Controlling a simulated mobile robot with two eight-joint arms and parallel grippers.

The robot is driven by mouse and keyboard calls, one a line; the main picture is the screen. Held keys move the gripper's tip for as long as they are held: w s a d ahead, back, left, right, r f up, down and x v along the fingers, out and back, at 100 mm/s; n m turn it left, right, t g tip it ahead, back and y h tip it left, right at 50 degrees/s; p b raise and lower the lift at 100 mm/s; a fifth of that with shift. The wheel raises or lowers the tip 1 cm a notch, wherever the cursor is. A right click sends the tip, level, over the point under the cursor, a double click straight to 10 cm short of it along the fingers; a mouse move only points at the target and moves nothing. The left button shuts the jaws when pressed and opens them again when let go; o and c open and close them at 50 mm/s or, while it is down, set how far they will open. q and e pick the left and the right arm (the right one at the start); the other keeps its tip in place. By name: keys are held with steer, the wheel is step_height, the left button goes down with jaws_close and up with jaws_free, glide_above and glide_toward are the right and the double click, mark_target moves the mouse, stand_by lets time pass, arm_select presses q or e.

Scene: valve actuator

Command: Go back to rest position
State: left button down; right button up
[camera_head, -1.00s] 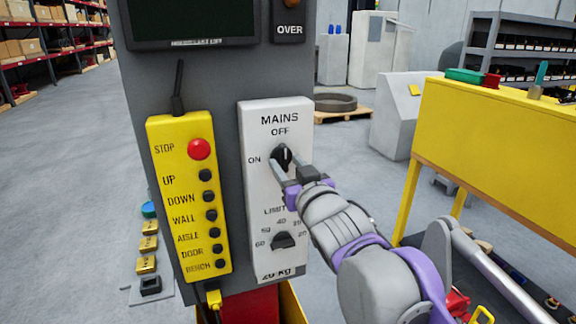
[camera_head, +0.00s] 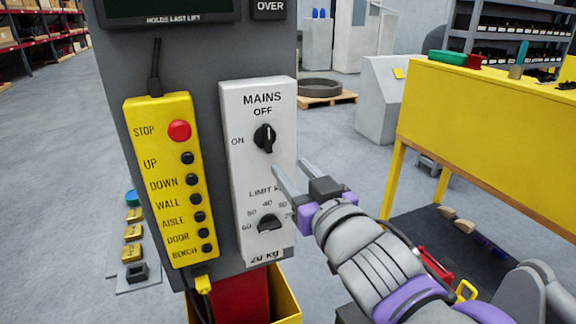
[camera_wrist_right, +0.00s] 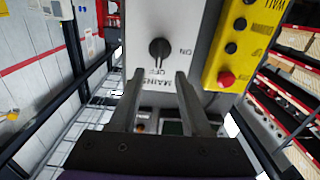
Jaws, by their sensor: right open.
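The white mains panel (camera_head: 237,190) is on the grey column. Its black mains knob (camera_head: 264,138) has its pointer upright, toward OFF; the knob also shows in the right wrist view (camera_wrist_right: 159,50). A black limit knob (camera_head: 269,223) sits lower on the panel. My right gripper (camera_head: 290,171) is open and empty, to the right of and below the mains knob and apart from it. In the right wrist view its two fingers (camera_wrist_right: 157,76) stand apart with nothing between them, short of the knob. My left gripper is not in view.
A yellow button box (camera_head: 170,180) with a red stop button hangs left of the panel. A yellow bench (camera_head: 490,125) stands at the right. Open floor (camera_head: 60,170) lies to the left.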

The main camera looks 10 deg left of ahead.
steer(key=s+d+f+m+g+h+p, duration=0.15)
steer(key=d+f+h, duration=0.25)
steer(key=d+f, duration=0.5)
steer(key=s+d+f+m+g+h+p, duration=0.1)
steer(key=d+f+m+g+h+p, duration=0.2)
steer(key=d+f, duration=0.55)
steer(key=s+d+f+m+g+h+p, duration=0.1)
steer(key=s+d+f+g, duration=0.1)
steer(key=s+d+f, duration=0.2)
steer(key=s+d+f+m+g+h+p, duration=0.1)
steer(key=s+d+f+g+h, duration=0.1)
steer(key=s+f, duration=0.9)
steer(key=shift+s+d+f+m+g, duration=0.15)
steer(key=shift+d+f+m+g, duration=0.3)
steer(key=shift+d+f, duration=0.55)
steer(key=shift+d+r, duration=0.15)
steer(key=shift+r, duration=0.05)
